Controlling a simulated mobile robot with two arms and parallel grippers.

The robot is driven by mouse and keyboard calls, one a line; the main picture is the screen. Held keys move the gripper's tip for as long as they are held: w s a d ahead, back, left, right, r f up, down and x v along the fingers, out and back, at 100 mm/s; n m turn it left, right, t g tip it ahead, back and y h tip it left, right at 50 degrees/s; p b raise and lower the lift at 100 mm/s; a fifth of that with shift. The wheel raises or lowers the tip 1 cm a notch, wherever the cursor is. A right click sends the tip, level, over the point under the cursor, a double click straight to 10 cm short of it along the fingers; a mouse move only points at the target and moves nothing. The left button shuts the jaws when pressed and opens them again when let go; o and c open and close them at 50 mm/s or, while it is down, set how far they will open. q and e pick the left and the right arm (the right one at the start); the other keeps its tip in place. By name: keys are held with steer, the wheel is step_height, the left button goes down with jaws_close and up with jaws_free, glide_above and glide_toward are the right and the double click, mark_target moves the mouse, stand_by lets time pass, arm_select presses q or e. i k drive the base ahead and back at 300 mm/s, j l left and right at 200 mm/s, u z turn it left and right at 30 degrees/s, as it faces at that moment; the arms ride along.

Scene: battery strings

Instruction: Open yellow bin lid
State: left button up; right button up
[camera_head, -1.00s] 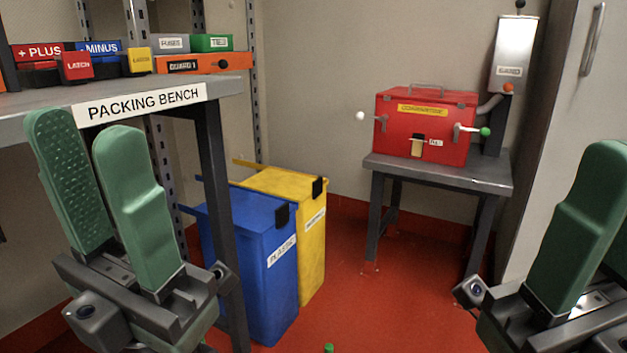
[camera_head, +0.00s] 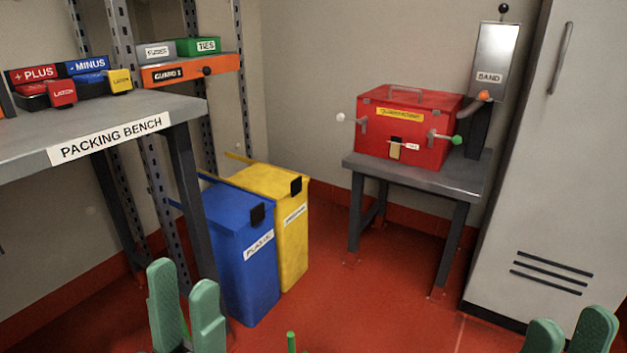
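The yellow bin (camera_head: 293,245) stands on the red floor behind and to the right of a blue bin. Its yellow lid (camera_head: 266,182) is down, with a black tab (camera_head: 296,186) at the front edge and a label below it. My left gripper (camera_head: 187,284) is at the bottom left, in front of the blue bin and apart from both bins. Its two green fingers are spread with nothing between them. My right gripper (camera_head: 569,335) is at the bottom right, cut off by the frame edge. Its green fingers are apart and empty, far from the bins.
The blue bin (camera_head: 245,272), labelled PLASTIC, stands beside the yellow one, close to the packing bench (camera_head: 110,138). A red box (camera_head: 405,128) sits on a small grey table (camera_head: 420,178). A grey cabinet (camera_head: 565,180) stands right. A green post (camera_head: 291,342) shows at the bottom. The middle floor is clear.

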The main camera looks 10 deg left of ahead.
mark_target(276, 183)
steer(key=i+l, duration=0.2)
steer(key=l, duration=0.2)
steer(key=i+l+z, duration=0.1)
steer(key=l, duration=0.3)
steer(key=i+l, duration=0.25)
steer(key=i+j, duration=0.15)
steer(key=i, duration=0.3)
steer(key=i+j+z, duration=0.15)
steer(key=i, duration=0.35)
